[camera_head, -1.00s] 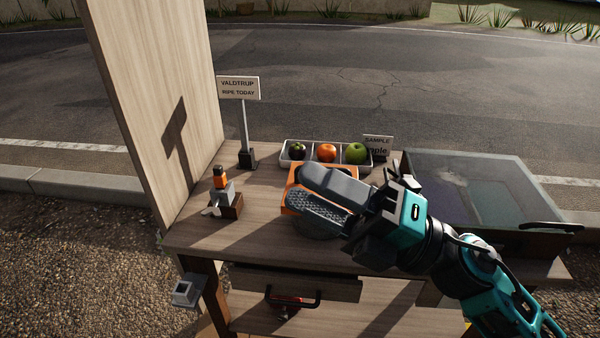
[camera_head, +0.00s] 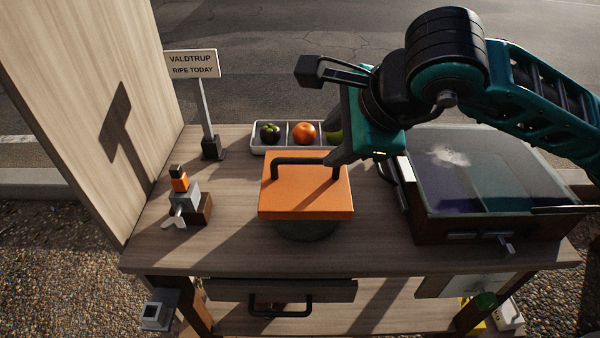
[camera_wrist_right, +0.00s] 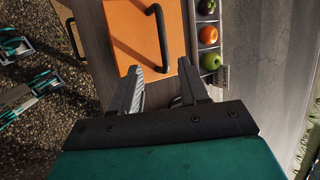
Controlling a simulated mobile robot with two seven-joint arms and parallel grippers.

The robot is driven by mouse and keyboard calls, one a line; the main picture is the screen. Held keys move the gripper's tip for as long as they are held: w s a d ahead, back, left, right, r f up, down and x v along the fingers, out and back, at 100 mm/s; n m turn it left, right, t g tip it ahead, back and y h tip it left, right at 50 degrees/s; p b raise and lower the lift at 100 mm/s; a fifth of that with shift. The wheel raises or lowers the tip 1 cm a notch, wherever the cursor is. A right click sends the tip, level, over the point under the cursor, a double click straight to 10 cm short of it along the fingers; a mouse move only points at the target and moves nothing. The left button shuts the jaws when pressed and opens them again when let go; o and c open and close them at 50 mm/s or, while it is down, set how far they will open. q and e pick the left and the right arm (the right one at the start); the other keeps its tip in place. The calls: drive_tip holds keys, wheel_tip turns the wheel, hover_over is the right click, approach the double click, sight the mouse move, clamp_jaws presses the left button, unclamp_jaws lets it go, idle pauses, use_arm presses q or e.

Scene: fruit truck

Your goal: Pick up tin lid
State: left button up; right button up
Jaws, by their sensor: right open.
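The tin lid (camera_head: 305,198) is a flat orange square with a black bar handle (camera_head: 292,161). It sits level on a dark round tin (camera_head: 307,231), mostly hidden under it, in the middle of the wooden counter. My right gripper (camera_head: 334,160) is at the lid's far right corner, by the right end of the handle. In the right wrist view the lid (camera_wrist_right: 130,30) and handle lie just beyond my open fingers (camera_wrist_right: 160,82), with nothing seen between the tips. Contact with the handle cannot be told. My left gripper is not in view.
A white tray (camera_head: 256,149) with fruit stands behind the lid. A glass-topped case (camera_head: 480,180) is close on the right. A small orange-topped device (camera_head: 185,200) and a sign (camera_head: 193,65) stand left. Counter (camera_head: 230,245) in front of the lid is clear.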

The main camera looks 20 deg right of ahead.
sight(307, 160)
drive_tip(key=x, duration=0.4)
drive_tip(key=shift+w+a+f, duration=0.1)
drive_tip(key=shift+f, duration=0.2)
drive_tip(key=shift+w+x, duration=0.25)
drive_tip(key=shift+x, duration=2.85)
drive_tip(key=shift+r, duration=0.15)
drive_tip(key=shift+c, duration=0.2)
clamp_jaws()
